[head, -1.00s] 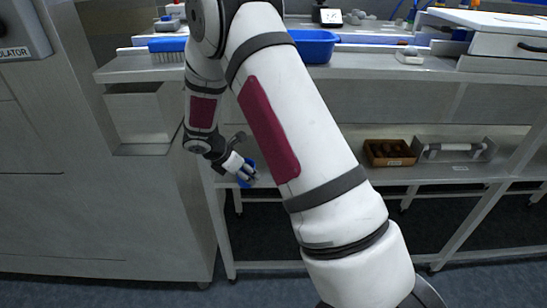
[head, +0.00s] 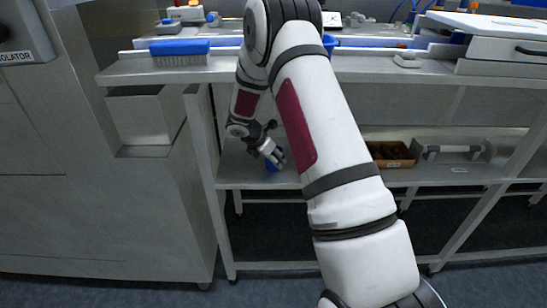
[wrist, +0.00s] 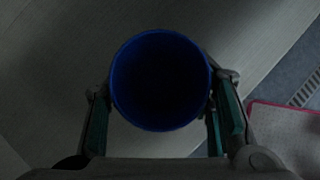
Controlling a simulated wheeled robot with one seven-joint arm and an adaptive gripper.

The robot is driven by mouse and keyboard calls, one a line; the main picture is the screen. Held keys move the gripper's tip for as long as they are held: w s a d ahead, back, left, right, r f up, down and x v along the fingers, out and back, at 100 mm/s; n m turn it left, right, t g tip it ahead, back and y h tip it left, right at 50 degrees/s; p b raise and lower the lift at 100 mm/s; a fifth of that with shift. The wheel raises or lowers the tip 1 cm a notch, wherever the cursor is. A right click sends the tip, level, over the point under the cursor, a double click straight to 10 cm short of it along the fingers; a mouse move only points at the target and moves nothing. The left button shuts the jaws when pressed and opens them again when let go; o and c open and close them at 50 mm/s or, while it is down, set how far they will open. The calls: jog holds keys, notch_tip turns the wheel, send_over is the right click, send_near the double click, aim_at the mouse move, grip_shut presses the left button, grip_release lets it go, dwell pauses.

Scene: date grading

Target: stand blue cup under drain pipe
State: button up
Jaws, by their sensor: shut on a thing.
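The blue cup (wrist: 160,80) is held upright between the two fingers of my gripper (wrist: 160,125), and I look down into its dark, empty-looking inside in the wrist view. In the head view only a small part of the blue cup (head: 271,166) shows beside my gripper (head: 277,158), over the left part of the lower steel shelf (head: 340,170). I cannot tell whether the cup touches the shelf. I cannot make out a drain pipe in either view; my arm covers part of the shelf area.
A wooden box (head: 391,160) and a grey handled item (head: 452,150) stand on the lower shelf at right. A blue brush (head: 180,48) lies on the upper bench. A steel cabinet (head: 90,200) is at left. The wrist view shows a floor grate (wrist: 306,90) and red-edged mat (wrist: 285,125).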

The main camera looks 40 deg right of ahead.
jog(key=o, duration=1)
jog(key=shift+f, duration=0.1)
jog(key=shift+a+r, duration=0.1)
jog(key=shift+r, duration=0.35)
jog(key=p+v, duration=0.5)
jog(key=v, duration=0.6)
jog(key=shift+s+a+r, duration=0.1)
jog(key=shift+a+r, duration=0.05)
